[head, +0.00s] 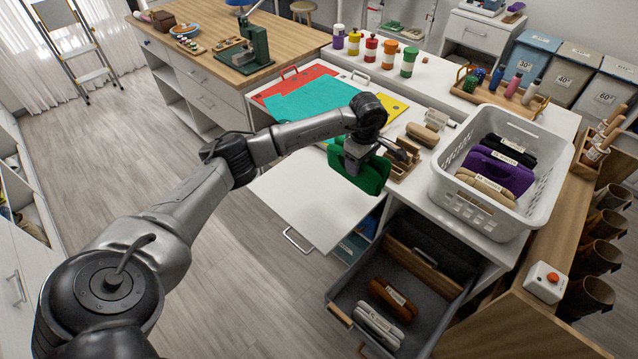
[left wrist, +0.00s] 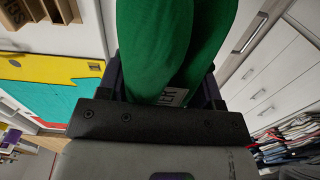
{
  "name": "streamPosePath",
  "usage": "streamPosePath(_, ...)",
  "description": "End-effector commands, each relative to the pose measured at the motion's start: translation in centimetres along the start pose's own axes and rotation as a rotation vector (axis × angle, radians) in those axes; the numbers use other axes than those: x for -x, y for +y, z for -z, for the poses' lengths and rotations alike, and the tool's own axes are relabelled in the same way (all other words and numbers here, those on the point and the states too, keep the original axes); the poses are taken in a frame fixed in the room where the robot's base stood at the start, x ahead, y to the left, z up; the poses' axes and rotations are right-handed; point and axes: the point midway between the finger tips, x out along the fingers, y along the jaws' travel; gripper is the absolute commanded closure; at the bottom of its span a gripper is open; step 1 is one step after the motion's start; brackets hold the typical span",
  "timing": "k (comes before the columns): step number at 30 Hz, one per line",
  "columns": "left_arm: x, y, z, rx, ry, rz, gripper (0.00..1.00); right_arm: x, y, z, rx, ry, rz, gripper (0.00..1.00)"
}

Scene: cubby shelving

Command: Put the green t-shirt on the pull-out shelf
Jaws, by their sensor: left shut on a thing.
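The green t-shirt (head: 368,177) is a folded bundle over the right part of the white pull-out shelf (head: 300,215). My left gripper (head: 358,158) is shut on it from above. In the left wrist view the green t-shirt (left wrist: 175,45) fills the space between the fingers of my left gripper (left wrist: 160,85), and a white label shows at its lower edge. I cannot tell whether the t-shirt touches the shelf. The shelf is pulled out from the counter and its visible surface is bare. My right gripper is not in view.
A white basket (head: 455,190) with black, purple and tan folded clothes stands on the counter at the right. An open drawer (head: 345,297) below holds brown and grey bundles. Coloured sheets (head: 305,105) lie behind the shelf. A wooden holder (head: 402,165) stands close right of the gripper.

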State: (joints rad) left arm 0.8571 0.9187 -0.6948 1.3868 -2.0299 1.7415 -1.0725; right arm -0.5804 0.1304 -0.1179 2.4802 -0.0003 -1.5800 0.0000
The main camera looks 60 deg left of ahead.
Motion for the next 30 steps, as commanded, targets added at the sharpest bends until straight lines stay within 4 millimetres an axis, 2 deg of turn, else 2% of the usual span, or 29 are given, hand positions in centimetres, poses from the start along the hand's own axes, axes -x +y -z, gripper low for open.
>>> streamPosePath(9,-3.7,-1.9,6.0,0.038,0.002,0.003,0.68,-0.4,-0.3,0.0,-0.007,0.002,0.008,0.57)
streamPosePath(16,-6.0,-3.1,9.7,0.036,0.002,0.002,0.68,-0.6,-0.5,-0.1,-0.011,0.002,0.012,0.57)
streamPosePath(22,-6.9,-3.6,11.2,0.033,0.000,-0.001,0.68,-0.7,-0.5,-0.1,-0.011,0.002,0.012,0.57)
streamPosePath(26,-7.1,-3.6,11.4,0.032,-0.001,-0.001,0.68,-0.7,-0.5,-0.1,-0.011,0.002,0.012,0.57)
streamPosePath(30,-8.1,-3.7,11.4,0.032,-0.001,0.000,0.68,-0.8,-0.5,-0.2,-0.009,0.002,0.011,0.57)
